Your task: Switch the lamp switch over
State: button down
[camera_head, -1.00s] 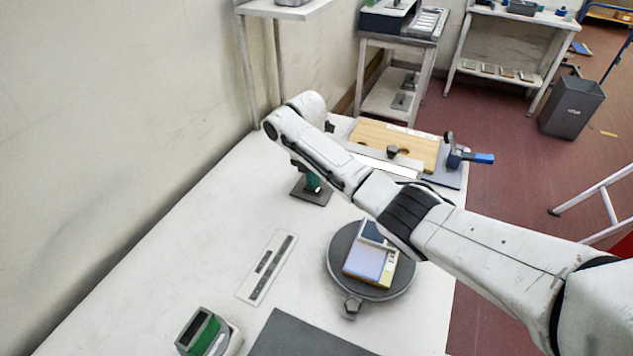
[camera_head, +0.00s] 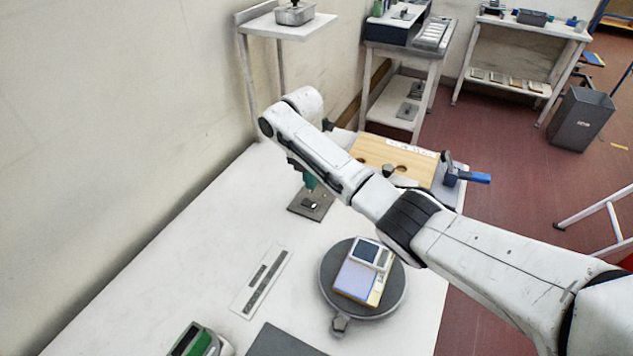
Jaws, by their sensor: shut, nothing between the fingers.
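What looks like the lamp switch is a small dark square plate (camera_head: 322,212) with a small black-and-white part (camera_head: 310,204) on top. Which way the switch is set is too small to tell. My gripper (camera_head: 310,183) points down just above the plate's far side. Its green fingers are shut and empty, and a small gap seems to show between their tips and the switch. My arm partly hides the upper part of the gripper.
A dark turntable (camera_head: 328,292) carries a book-like block and a small device (camera_head: 370,253). A wooden board (camera_head: 415,162) with a blue-handled clamp (camera_head: 473,177) lies behind my arm. A ruler-like strip (camera_head: 262,281) and a green-faced meter (camera_head: 198,341) lie at front left. A wall borders the left.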

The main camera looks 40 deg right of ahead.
notch_tip(320, 180, up, 8)
jog(key=p, duration=0.2)
jog(key=shift+s, duration=0.45)
jog(key=shift+f, duration=0.15)
